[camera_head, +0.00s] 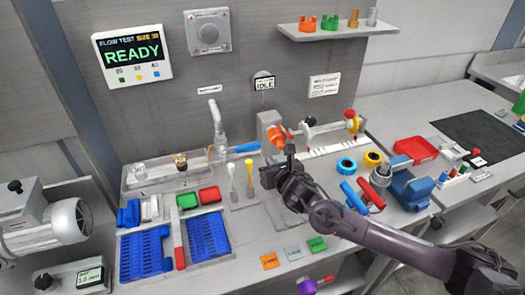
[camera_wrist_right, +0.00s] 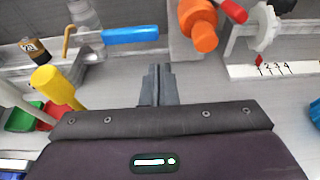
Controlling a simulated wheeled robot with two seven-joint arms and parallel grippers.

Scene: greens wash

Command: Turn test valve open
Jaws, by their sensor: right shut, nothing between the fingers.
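The test rig stands at the back of the bench, right of centre. It has an orange fitting (camera_head: 275,136) on a grey block, a small red lever (camera_head: 288,134) beside it, and a yellow part (camera_head: 352,123) with a red knob. I cannot tell for sure which is the test valve. My right gripper (camera_head: 289,150) is shut and empty, just in front of and below the orange fitting, apart from it. In the right wrist view its fingers (camera_wrist_right: 158,80) point toward the bench back; the orange fitting (camera_wrist_right: 199,24), red lever (camera_wrist_right: 233,10) and white round part (camera_wrist_right: 264,28) are ahead. My left gripper is out of view.
A screen (camera_head: 132,54) reads READY; a small display (camera_head: 264,84) reads IDLE. A faucet (camera_head: 217,130) with a blue handle (camera_wrist_right: 131,35) is left of the gripper. Yellow (camera_head: 249,178) and white upright handles, blue racks (camera_head: 146,250) and a blue vise (camera_head: 408,190) crowd the bench.

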